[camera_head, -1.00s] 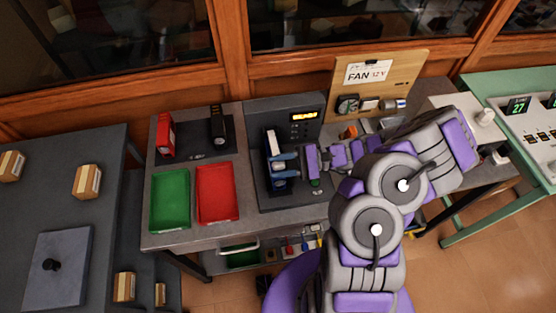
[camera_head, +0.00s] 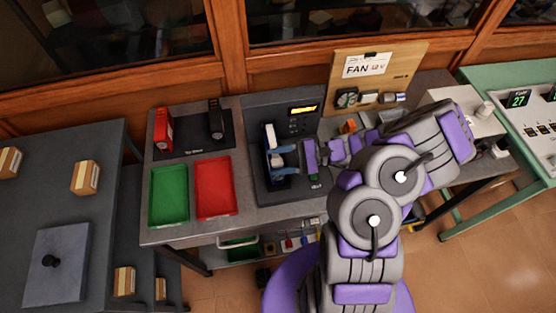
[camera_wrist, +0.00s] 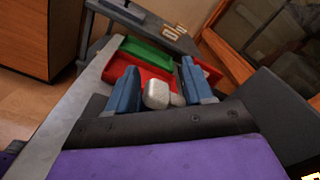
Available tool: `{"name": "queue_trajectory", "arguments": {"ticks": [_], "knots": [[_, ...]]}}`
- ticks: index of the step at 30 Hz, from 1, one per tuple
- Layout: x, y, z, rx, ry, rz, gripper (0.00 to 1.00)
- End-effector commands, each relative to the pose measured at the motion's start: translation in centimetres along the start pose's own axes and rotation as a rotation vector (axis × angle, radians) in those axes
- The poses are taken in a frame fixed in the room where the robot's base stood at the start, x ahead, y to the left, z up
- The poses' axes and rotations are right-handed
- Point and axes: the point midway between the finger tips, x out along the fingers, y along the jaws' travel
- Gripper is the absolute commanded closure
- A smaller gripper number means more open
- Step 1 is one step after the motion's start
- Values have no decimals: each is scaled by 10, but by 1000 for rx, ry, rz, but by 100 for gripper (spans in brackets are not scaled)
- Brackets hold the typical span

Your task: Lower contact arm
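A dark grey tester (camera_head: 258,112) with a lit yellow display stands on the workbench. A pale upright part (camera_head: 270,139), which looks like its contact arm, is on its left side. My gripper (camera_head: 276,160) is at this part, its blue fingers reaching in from the right. In the wrist view, a rounded pale grey end piece (camera_wrist: 157,95) lies between the two spread blue fingers of my gripper (camera_wrist: 158,80). Gaps show beside it, so the fingers do not look closed on it. The lower part of the tester is partly hidden by my gripper.
A green tray (camera_head: 169,194) and a red tray (camera_head: 215,187) lie left of the tester. A red device (camera_head: 163,130) and a black device (camera_head: 215,119) stand behind them. A wooden fan board (camera_head: 415,62) stands behind right. A grey table (camera_head: 60,180) is at left.

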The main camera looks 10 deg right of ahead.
Motion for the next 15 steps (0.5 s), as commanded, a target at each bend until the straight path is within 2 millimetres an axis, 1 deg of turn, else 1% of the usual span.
{"name": "queue_trajectory", "arguments": {"ticks": [4, 7, 11, 15], "knots": [[-3, 0, -1, -1, 3, -1, 52], [-13, 0, -1, 0, 4, -2, 52], [-36, 0, -1, 0, 8, -1, 52], [-64, -1, 0, -1, 9, 0, 52]]}}
